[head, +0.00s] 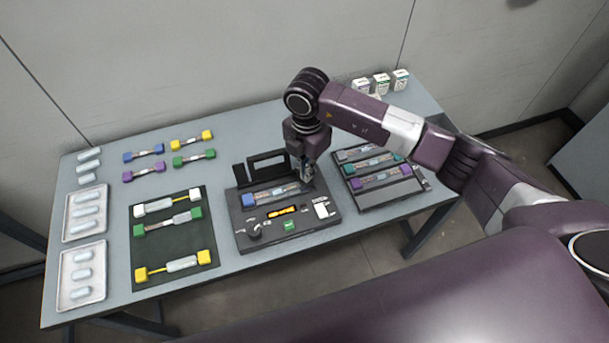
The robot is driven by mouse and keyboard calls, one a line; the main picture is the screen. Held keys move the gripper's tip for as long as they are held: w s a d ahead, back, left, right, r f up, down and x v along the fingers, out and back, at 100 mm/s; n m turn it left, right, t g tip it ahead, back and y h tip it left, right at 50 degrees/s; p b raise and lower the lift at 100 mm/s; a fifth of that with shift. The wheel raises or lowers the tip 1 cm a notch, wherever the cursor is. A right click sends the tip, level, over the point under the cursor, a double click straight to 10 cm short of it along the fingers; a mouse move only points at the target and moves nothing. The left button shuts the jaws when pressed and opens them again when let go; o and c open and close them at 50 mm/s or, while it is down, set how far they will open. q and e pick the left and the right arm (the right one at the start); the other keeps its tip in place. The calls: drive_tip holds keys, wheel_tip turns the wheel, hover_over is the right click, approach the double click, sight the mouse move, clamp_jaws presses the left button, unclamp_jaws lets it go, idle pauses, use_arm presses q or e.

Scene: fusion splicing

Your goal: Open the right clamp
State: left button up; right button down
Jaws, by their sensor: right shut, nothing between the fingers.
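The fusion splicer (287,238) is a dark box in the middle of the table, with a raised frame-like lid (266,162) at its back. A fibre piece with a blue end (249,200) lies across its top. My right gripper (306,179) is shut and empty, pointing down over the right end of the splicer's top. The right clamp lies in that area; the gripper hides it, so its position and any contact cannot be told. My left gripper is not in view.
A dark rack (408,193) with several fibre pieces stands close to the right of the splicer. A dark mat (176,244) with fibre pieces and two white trays (103,193) lie to the left. Small boxes (381,83) stand at the back right.

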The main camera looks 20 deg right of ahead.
drive_tip(key=shift+f, duration=0.15)
idle(0.5)
drive_tip(key=shift+f+b, duration=0.4)
drive_tip(key=shift+s+f, duration=0.3)
drive_tip(key=shift+f, duration=0.05)
drive_tip(key=shift+s+f, duration=0.1)
drive_tip(key=shift+w+b, duration=0.25)
drive_tip(key=shift+b, duration=0.2)
drive_tip(key=shift+w+r, duration=0.15)
drive_tip(key=shift+r, duration=0.05)
drive_tip(key=shift+w+r+p, duration=0.45)
drive_tip(key=shift+w+r, duration=0.05)
drive_tip(key=shift+r, duration=0.15)
drive_tip(key=shift+w, duration=0.1)
drive_tip(key=shift+r, duration=0.15)
